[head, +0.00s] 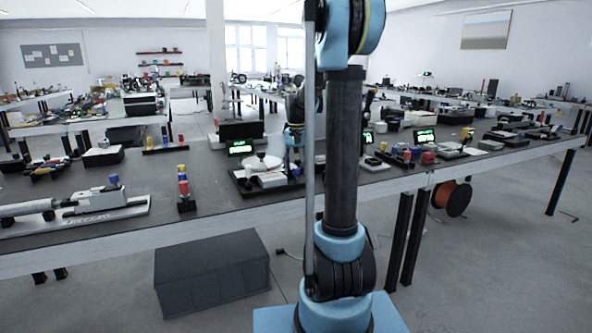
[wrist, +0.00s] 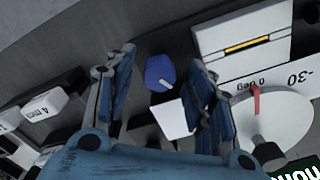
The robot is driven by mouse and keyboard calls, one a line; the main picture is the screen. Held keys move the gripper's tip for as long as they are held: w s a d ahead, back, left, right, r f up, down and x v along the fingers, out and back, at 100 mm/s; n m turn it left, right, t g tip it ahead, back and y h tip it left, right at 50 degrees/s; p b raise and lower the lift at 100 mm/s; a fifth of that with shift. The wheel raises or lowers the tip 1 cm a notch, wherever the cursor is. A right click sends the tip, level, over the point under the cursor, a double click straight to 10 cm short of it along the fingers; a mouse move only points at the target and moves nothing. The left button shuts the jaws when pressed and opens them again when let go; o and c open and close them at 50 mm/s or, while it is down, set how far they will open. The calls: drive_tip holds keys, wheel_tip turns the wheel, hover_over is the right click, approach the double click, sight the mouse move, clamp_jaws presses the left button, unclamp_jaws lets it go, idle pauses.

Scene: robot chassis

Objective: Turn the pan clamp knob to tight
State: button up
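A round blue knob (wrist: 159,73) with a white pointer line shows between the fingers of my gripper (wrist: 161,62) in the wrist view. I take it to be the pan clamp knob, but no tight marking on it is readable. My gripper is open; the fingers stand to either side of the knob with visible gaps. I cannot tell how far the tips are above it. A white dial disc (wrist: 290,118) with a red pointer (wrist: 256,100) lies right of the right finger, near "0 deg" and "-30" markings. The disc also shows in the head view (head: 262,161).
A white block with a yellow slot (wrist: 247,45) stands close to the right finger. White blocks, one marked "4 mm" (wrist: 41,107), lie at left. On the bench, a small green-lit screen (head: 240,148) stands behind the disc. My arm hides part of the bench.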

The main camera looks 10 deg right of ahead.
sight(296, 169)
wheel_tip(296, 169, up, 12)
idle(0.7)
drive_tip(key=s+f+n, duration=0.1)
drive_tip(key=s+f, duration=0.6)
drive_tip(key=s, duration=0.4)
drive_tip(key=s+f+n+t, duration=0.1)
drive_tip(key=s+f+n, duration=0.1)
drive_tip(key=s+f, duration=0.5)
drive_tip(key=s+f+n+t, duration=0.1)
drive_tip(key=s+f, duration=0.6)
drive_tip(key=s, duration=1)
drive_tip(key=shift+s+f, duration=0.15)
drive_tip(key=shift+f, duration=0.15)
drive_tip(key=shift+d, duration=0.1)
drive_tip(key=shift+w+f, duration=0.2)
drive_tip(key=shift+w, duration=0.2)
